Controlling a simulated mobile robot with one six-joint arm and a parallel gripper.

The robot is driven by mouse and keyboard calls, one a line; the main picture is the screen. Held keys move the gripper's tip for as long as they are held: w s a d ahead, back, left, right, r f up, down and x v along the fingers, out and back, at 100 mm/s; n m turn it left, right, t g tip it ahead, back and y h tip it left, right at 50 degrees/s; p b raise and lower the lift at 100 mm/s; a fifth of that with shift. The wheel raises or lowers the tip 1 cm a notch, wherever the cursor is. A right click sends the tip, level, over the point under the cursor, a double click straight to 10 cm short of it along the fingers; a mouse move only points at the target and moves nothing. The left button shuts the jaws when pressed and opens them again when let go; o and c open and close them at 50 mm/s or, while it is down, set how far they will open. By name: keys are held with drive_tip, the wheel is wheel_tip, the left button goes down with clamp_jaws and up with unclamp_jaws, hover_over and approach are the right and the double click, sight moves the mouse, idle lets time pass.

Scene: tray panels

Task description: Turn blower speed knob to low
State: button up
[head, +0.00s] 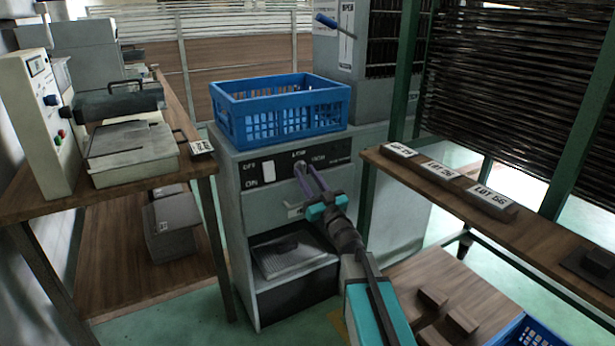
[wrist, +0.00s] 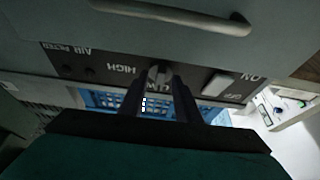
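The blower speed knob (wrist: 160,74) is a small grey knob on the dark control panel (head: 330,160) of a grey cabinet. In the wrist view, which is upside down, it sits between the fingertips of my gripper (wrist: 162,84), with HIGH lettered to its left and LOW partly hidden behind the fingers. In the head view my gripper (head: 306,168) reaches the panel just below the LOW label, its two fingers apart and hiding the knob. I cannot tell whether the fingers press on the knob. The knob's pointing direction is unclear.
A white rocker switch (head: 269,171) with OFF and ON labels is left of the knob. A handle (wrist: 172,13) lies below the panel. A blue crate (head: 280,108) stands on the cabinet. A shelf with LOT labels (head: 440,170) flanks the arm at right.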

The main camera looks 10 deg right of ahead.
idle(0.3)
drive_tip(key=p+v, duration=0.9)
drive_tip(key=v, duration=0.4)
drive_tip(key=shift+s, duration=0.3)
idle(0.4)
drive_tip(key=shift+d+f, duration=0.15)
idle(0.5)
